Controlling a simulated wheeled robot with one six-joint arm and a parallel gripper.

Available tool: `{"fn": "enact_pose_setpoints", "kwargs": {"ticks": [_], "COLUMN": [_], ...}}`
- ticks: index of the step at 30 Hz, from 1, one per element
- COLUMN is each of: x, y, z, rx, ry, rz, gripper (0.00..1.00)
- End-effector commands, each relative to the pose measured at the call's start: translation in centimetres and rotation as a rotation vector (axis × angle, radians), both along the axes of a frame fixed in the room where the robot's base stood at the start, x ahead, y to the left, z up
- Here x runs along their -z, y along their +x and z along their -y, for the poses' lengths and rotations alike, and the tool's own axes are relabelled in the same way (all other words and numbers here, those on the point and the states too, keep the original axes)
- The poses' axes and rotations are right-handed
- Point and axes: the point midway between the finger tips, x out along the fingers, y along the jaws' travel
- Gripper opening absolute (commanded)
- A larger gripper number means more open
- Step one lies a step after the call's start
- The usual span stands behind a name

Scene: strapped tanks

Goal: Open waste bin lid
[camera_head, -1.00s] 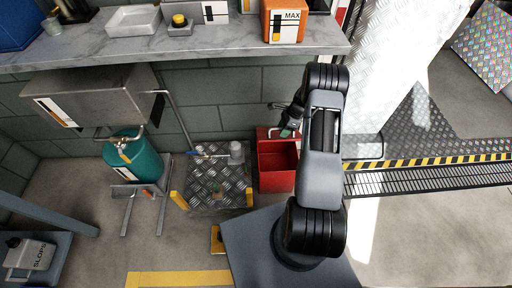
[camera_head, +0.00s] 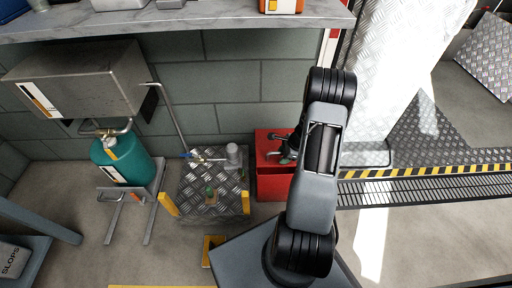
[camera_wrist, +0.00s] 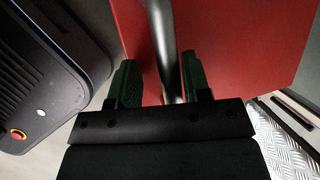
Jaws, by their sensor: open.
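The red waste bin (camera_head: 273,188) stands on the floor against the wall, just left of my arm in the head view. Its red lid (camera_head: 265,143) shows at the top, partly hidden by my gripper; its exact tilt is hard to tell. My gripper (camera_head: 287,151) is at the lid. In the wrist view, my gripper (camera_wrist: 155,85) is open, with one green-padded finger on each side of a grey metal bar handle (camera_wrist: 160,35). The red lid panel (camera_wrist: 225,40) lies just behind the handle. I cannot tell whether either finger touches the bar.
A checker-plate stand (camera_head: 215,190) with a valve sits left of the bin. A green tank (camera_head: 122,160) stands further left under a metal box (camera_head: 75,80). A grey counter (camera_head: 170,20) runs above. A striped floor edge (camera_head: 430,171) lies right of my arm.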

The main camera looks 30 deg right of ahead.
Motion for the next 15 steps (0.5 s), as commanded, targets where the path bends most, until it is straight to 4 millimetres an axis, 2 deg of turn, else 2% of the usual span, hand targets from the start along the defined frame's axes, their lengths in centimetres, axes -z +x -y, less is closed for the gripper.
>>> {"fn": "enact_pose_setpoints", "kwargs": {"ticks": [1,3,15], "x": [1.1,-1.5,-8.7], "y": [-0.4,-0.6,-2.5], "z": [0.3,0.8,3.0], "rx": [0.009,0.010,0.007], "ry": [-0.007,-0.008,-0.008], "rz": [0.011,0.012,0.011], "gripper": [0.44,0.44,0.44]}}
